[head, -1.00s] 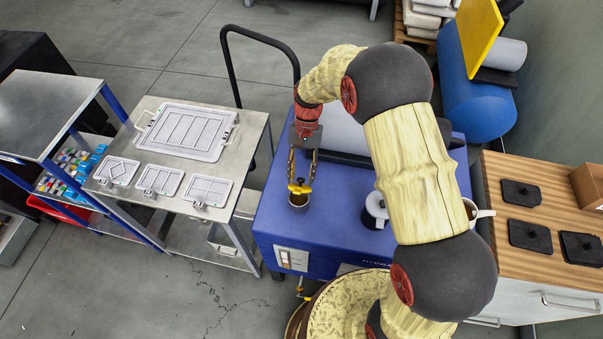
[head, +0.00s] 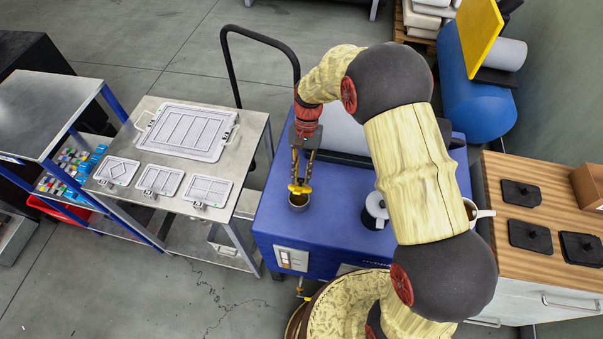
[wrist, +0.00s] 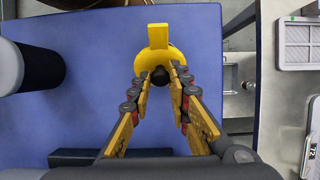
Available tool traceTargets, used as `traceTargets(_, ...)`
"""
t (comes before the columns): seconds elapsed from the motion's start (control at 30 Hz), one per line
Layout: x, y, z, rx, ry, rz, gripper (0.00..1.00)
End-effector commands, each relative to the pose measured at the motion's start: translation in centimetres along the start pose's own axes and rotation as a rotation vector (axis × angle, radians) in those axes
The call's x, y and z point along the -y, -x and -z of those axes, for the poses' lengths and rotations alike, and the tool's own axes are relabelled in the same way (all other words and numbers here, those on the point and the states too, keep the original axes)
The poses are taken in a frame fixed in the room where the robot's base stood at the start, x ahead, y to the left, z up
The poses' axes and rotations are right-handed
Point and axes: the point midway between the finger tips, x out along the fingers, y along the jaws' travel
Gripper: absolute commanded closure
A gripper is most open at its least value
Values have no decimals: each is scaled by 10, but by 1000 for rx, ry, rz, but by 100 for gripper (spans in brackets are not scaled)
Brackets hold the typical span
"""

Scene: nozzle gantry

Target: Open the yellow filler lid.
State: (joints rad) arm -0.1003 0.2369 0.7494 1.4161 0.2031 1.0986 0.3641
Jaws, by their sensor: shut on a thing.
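The yellow filler lid (head: 300,188) is at the mouth of a round filler neck (head: 299,201) on the blue machine (head: 340,222). In the wrist view the lid (wrist: 158,38) is a yellow disc with a tab pointing up the picture and a dark round knob (wrist: 159,77) at its near side. My gripper (head: 301,178) is right over the lid, and in the wrist view my gripper (wrist: 158,82) has its fingertips closed in on the dark knob from both sides. The fingers hide part of the lid's near edge. I cannot tell whether the lid is raised off the neck.
A steel table with flat grey trays (head: 187,132) is at left. A wooden-topped cabinet (head: 495,240) with black plates is at right. The machine top near the lid is clear.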

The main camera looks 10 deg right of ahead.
Motion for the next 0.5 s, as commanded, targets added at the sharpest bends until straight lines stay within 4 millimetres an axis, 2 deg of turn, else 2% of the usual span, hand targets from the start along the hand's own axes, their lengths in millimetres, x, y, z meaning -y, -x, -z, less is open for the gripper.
traceTargets(0.5,0,2,4,40,-2,0,100)
